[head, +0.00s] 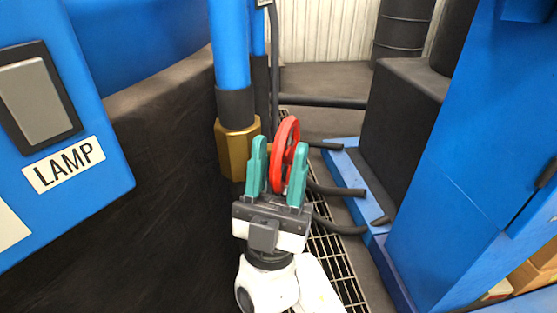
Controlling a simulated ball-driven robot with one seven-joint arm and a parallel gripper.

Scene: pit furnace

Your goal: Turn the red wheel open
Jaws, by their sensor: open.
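The red wheel (283,140) is in the middle of the head view, seen nearly edge-on. It stands beside a brass fitting (232,152) at the lower end of a blue pipe. My gripper (276,150) points at the wheel with its two teal fingers apart. In the picture the wheel's lower part shows between the fingers. I cannot tell whether either finger touches it. The wheel's hub and its link to the fitting are mostly hidden.
A blue panel with a switch and a LAMP label (64,165) stands at the left. A blue cabinet (465,150) stands at the right. Black hoses (335,190) lie right of the wheel, above a floor grating (335,262). Some bare floor shows behind.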

